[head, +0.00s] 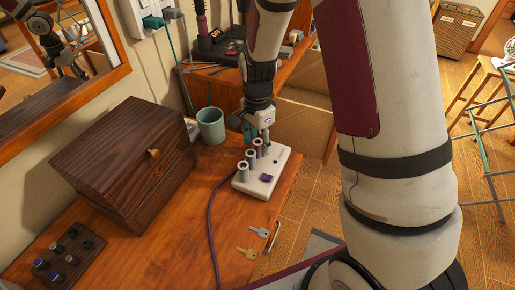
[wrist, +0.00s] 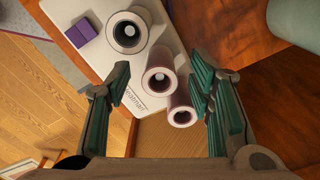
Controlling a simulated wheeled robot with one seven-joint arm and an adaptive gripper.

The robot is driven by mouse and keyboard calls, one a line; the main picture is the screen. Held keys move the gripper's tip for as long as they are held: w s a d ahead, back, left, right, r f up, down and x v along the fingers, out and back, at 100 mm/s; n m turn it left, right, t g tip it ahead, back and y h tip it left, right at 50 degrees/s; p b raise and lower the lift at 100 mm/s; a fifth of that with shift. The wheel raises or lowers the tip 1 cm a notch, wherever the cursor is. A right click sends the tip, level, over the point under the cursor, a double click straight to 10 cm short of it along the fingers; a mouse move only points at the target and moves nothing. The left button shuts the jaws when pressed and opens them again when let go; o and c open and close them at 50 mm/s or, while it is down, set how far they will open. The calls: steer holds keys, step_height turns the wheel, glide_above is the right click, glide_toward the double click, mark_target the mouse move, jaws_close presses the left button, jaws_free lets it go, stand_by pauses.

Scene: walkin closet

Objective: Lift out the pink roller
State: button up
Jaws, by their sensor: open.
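The white roller base (head: 262,186) sits on the wooden table with a row of upright rollers on it. In the wrist view, a pale grey roller (wrist: 141,44) stands at the top, a pinkish roller (wrist: 160,92) in the middle and another pink-mauve roller (wrist: 180,104) below it. Which one is the pink roller I cannot tell for sure. My gripper (wrist: 161,72) is open, its green-padded fingers on either side of the middle roller, with gaps showing. In the head view my gripper (head: 256,134) is over the far end of the row, partly hiding it.
A green mug (head: 211,126) and a dark wooden box (head: 125,160) stand to the left. Keys (head: 247,252) lie in front. A purple cord (head: 212,215) runs from the base. A purple switch (head: 266,177) is on the base.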

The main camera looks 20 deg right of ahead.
steer(key=shift+f, duration=0.4)
steer(key=shift+c, duration=0.5)
jaws_close()
steer(key=shift+r, duration=0.1)
